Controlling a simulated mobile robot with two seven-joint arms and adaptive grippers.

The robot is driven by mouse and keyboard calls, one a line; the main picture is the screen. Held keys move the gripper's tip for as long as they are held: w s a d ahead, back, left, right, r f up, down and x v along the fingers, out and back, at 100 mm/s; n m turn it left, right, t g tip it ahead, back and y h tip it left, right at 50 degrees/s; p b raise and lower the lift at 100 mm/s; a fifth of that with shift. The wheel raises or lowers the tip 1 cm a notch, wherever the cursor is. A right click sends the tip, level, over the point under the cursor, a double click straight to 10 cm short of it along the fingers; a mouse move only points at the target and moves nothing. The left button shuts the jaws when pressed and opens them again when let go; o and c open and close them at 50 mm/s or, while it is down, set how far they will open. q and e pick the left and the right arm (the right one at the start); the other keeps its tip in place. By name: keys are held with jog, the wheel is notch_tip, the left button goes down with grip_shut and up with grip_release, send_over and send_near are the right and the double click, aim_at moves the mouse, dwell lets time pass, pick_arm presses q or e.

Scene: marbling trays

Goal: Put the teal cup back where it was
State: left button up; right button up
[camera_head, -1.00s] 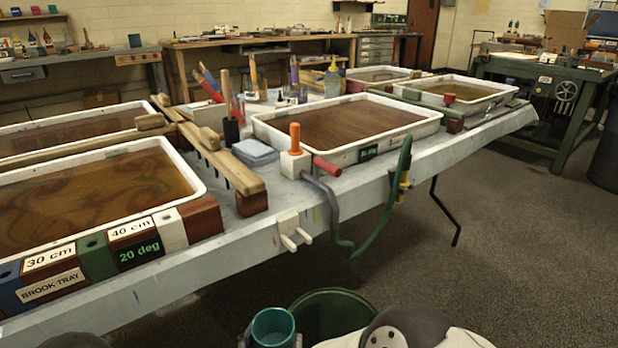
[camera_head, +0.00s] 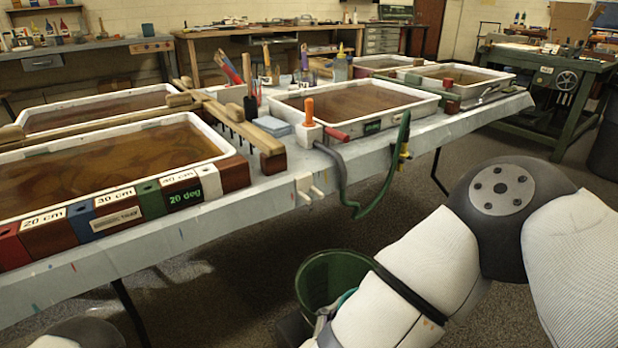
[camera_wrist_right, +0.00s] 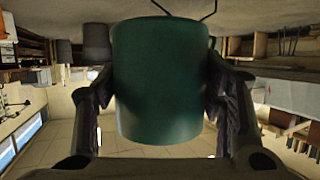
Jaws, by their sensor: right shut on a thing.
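The teal cup (camera_wrist_right: 160,80) fills the middle of the right wrist view, between the two dark fingers of my right gripper (camera_wrist_right: 163,88), which is shut on it. In the head view only a thin teal part of the cup (camera_head: 346,297) shows beside my right forearm. The forearm hides most of the cup and the right gripper there. The cup's inside is not visible. My left gripper is out of view.
A dark green bucket (camera_head: 318,268) stands in front of the table, partly behind my right arm. The long table (camera_head: 150,250) bears several white trays, including the near left tray (camera_head: 222,142). An orange-handled tool (camera_head: 309,110) and a green hose (camera_head: 385,180) are at its front edge.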

jog(key=s+d+r+m+g+h, duration=0.2)
jog(key=s+d+r, duration=0.4)
jog(key=d+r, duration=0.4)
jog(key=shift+s+d+r+m+g+h, duration=0.15)
jog(key=shift+s+r+m+g+h, duration=0.35)
jog(key=shift+m, duration=0.4)
